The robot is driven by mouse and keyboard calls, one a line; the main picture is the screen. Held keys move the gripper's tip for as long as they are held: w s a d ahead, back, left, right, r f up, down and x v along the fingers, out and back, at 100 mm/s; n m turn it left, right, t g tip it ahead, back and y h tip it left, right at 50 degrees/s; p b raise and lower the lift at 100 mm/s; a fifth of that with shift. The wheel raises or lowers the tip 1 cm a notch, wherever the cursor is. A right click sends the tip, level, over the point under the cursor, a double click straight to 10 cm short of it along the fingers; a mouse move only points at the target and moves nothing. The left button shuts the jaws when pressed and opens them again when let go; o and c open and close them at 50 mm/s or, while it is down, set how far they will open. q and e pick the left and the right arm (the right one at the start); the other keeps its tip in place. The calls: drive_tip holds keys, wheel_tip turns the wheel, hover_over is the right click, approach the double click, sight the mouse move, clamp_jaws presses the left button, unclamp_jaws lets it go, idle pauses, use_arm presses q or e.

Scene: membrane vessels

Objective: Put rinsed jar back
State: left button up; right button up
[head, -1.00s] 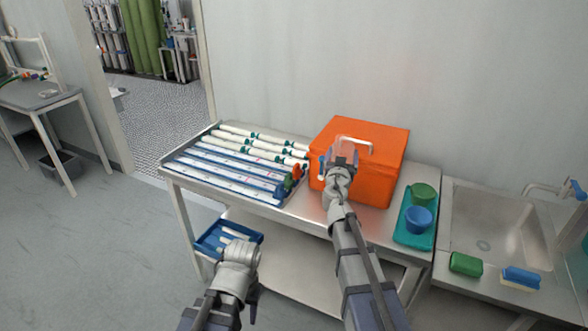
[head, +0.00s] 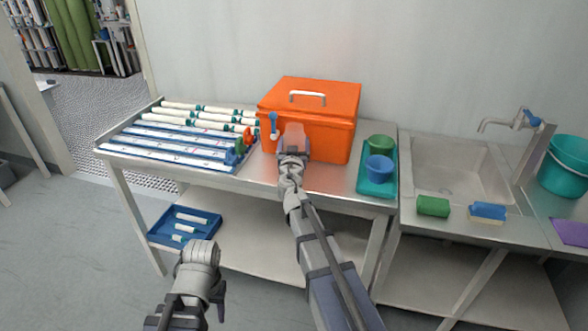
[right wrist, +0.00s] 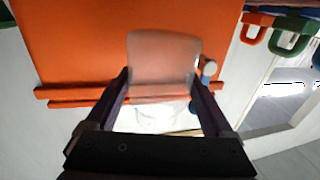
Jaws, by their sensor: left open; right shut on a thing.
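A clear, translucent jar (head: 295,135) is held upright by my right gripper (head: 292,155), in front of the orange box (head: 340,138). In the right wrist view the jar (right wrist: 164,58) sits between the two dark fingers (right wrist: 160,95), with the orange box behind it. I cannot tell whether the jar touches the steel table (head: 325,182). A teal tray (head: 364,188) on the table's right end holds a green cup (head: 381,143) and a blue cup (head: 379,170). My left gripper (head: 217,296) is low in front of the table, open and apart from these things.
White tubes with green ends (head: 185,132) lie on the table's left part. A blue tray (head: 160,236) with short white pieces is on the lower shelf.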

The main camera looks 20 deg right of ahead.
drive_tip(key=shift+f+b, duration=2.1)
drive_tip(key=shift+f, duration=0.5)
drive_tip(key=shift+f, duration=0.2)
drive_tip(key=o, duration=1.2)
drive_tip(key=shift+o, duration=0.2)
drive_tip(key=shift+r, duration=0.2)
drive_tip(key=shift+s, duration=0.15)
drive_tip(key=v, duration=1.1)
drive_tip(key=shift+s+a, duration=0.25)
drive_tip(key=shift+s, duration=0.05)
